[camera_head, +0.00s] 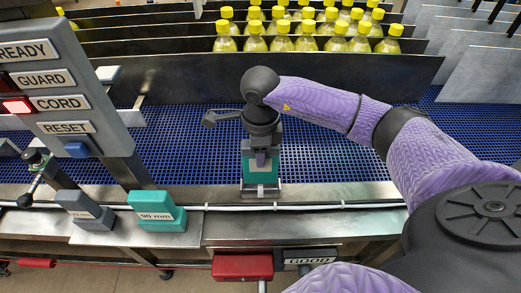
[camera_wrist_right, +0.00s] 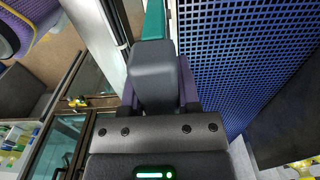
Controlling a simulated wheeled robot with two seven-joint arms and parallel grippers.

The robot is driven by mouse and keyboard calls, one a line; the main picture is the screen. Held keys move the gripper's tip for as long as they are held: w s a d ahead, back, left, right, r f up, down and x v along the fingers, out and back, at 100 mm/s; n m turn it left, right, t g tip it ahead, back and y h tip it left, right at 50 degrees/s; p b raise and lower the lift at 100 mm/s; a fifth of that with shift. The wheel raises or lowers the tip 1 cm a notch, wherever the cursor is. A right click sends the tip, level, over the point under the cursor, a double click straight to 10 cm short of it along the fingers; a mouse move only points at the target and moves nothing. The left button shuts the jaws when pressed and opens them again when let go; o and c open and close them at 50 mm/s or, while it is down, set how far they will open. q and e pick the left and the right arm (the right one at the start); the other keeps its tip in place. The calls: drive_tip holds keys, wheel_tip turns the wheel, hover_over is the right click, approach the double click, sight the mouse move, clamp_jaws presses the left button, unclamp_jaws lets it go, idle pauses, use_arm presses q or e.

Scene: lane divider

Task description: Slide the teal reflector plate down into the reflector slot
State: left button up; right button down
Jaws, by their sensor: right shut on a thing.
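The teal reflector plate (camera_head: 262,177) hangs upright below my right gripper (camera_head: 261,157), near the front rail of the conveyor. My right gripper is shut on the plate's grey upper block. In the right wrist view, this grey block (camera_wrist_right: 154,72) sits between the purple fingers, with a teal strip of the plate (camera_wrist_right: 154,20) beyond it. The reflector slot, a small metal bracket (camera_head: 261,193) on the rail, is directly under the plate. The plate's lower edge is at the bracket; I cannot tell how deep it sits. My left gripper is not in view.
A teal block marked 90 mm (camera_head: 157,212) and a grey block (camera_head: 84,209) stand left on the front ledge. A control panel (camera_head: 62,85) rises at the left. A blue perforated belt (camera_head: 330,150) lies behind; yellow-capped bottles (camera_head: 282,43) stand beyond a dark divider (camera_head: 180,75).

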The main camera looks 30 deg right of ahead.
drive_tip(key=b, duration=0.5)
hover_over(261, 181)
drive_tip(key=shift+w+d+f, duration=0.1)
drive_tip(key=shift+w+f, duration=0.1)
drive_tip(key=shift+f, duration=1.1)
drive_tip(key=shift+w+d+f, duration=0.1)
drive_tip(key=shift+w+f, duration=0.05)
drive_tip(key=shift+f, duration=1.15)
drive_tip(key=shift+c, duration=1.2)
unclamp_jaws()
wheel_tip(261, 181, up, 10)
drive_tip(key=shift+r+p, duration=0.1)
drive_tip(key=shift+p, duration=0.35)
